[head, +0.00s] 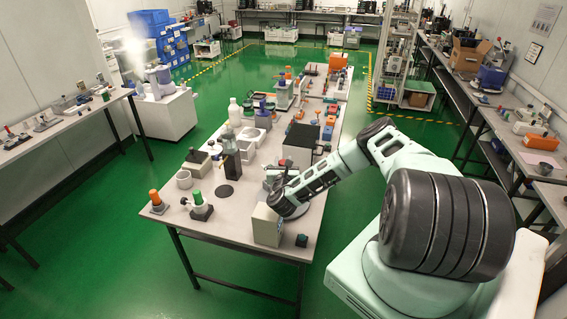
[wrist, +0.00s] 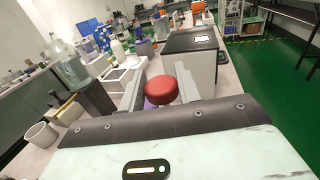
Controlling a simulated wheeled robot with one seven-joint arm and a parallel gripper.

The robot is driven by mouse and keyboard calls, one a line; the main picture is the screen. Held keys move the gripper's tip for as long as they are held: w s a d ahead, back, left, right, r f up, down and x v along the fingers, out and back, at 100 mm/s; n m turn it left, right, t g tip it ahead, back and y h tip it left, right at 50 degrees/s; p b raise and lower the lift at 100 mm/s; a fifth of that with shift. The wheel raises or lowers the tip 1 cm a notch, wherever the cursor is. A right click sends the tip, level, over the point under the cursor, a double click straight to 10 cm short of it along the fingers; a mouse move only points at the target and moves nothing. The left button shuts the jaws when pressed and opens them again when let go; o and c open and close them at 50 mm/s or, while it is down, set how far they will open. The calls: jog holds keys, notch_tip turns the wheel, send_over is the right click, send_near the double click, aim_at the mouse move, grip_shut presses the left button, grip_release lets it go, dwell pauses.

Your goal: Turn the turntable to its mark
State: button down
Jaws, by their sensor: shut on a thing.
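In the wrist view a round red knob (wrist: 160,91) sits between the two grey fingers of my gripper (wrist: 158,88), which is shut on it. A bit of purple shows just below and left of the knob. What the knob stands on is hidden by my gripper body, and I cannot make out the turntable's mark. In the head view my gripper (head: 274,178) is low over the table, partly hidden by my own wrist. A grey round edge (head: 303,211) shows beside my wrist; I cannot tell whether it is the turntable.
A white box with a dark top (head: 298,146) stands just beyond my gripper. A beige box (head: 267,226) and a small dark block (head: 302,240) are at the table's near edge. A white cup (head: 184,179) and a green-topped tester (head: 199,206) stand to the left.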

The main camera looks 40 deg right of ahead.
jog(key=c, duration=1)
grip_release()
jog(key=shift+c, duration=0.2)
jog(key=b+v, duration=0.2)
jog(key=v, duration=1)
jog(key=shift+b, duration=0.4)
jog(key=shift+r, duration=0.1)
